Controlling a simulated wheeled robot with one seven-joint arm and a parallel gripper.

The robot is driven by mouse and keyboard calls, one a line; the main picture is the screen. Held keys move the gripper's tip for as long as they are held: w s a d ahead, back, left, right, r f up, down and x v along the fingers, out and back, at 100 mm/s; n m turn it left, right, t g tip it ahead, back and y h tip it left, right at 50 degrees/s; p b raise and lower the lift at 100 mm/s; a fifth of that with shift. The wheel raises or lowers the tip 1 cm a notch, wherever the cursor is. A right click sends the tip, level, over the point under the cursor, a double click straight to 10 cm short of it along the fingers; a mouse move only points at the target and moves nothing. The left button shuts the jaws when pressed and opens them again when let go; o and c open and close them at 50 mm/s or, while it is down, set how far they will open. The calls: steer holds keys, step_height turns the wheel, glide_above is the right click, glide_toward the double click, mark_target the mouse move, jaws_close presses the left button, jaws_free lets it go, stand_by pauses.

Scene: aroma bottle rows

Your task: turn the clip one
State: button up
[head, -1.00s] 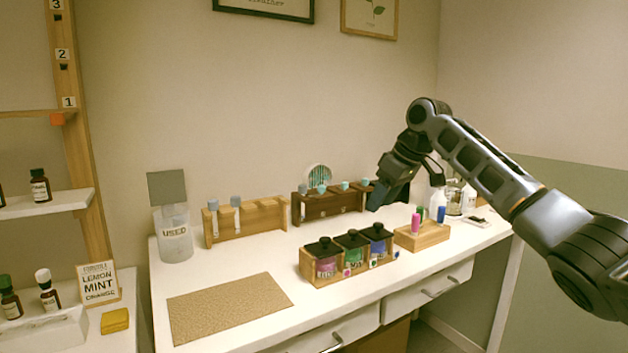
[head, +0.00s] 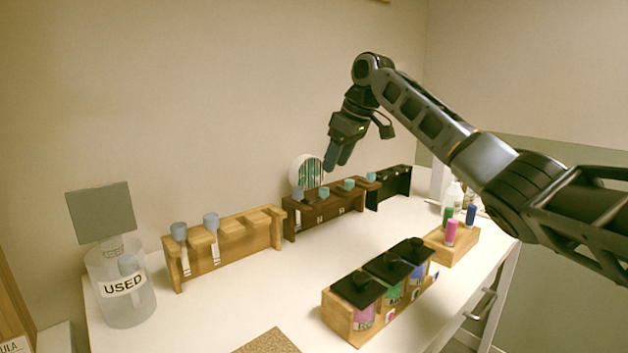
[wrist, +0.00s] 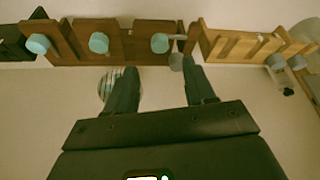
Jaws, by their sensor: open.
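The dark brown rack (head: 325,208) stands near the wall and holds several pieces with teal round heads (head: 349,184). A grey-headed piece (head: 297,192) is at its left end. It also shows in the wrist view as a grey clip-like piece (wrist: 176,62). I cannot tell which piece the task calls the clip. My gripper (head: 338,163) is open and empty above the dark rack. In the wrist view, its fingertips (wrist: 160,70) are apart, with a teal head (wrist: 160,43) and the grey piece beyond them; contact is not visible.
The light wood rack (head: 235,237) holds grey-headed strips. A jar marked USED (head: 125,296) stands left. A wooden box of lidded jars (head: 338,313) stands in front, and a small block with coloured vials (head: 462,244) stands right. The white counter (head: 250,295) is clear between them.

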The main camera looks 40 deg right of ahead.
mark_target(324, 188)
steer(key=shift+x, duration=3.85)
steer(key=shift+a+p, duration=0.1)
steer(key=shift+p, duration=0.2)
jaws_close()
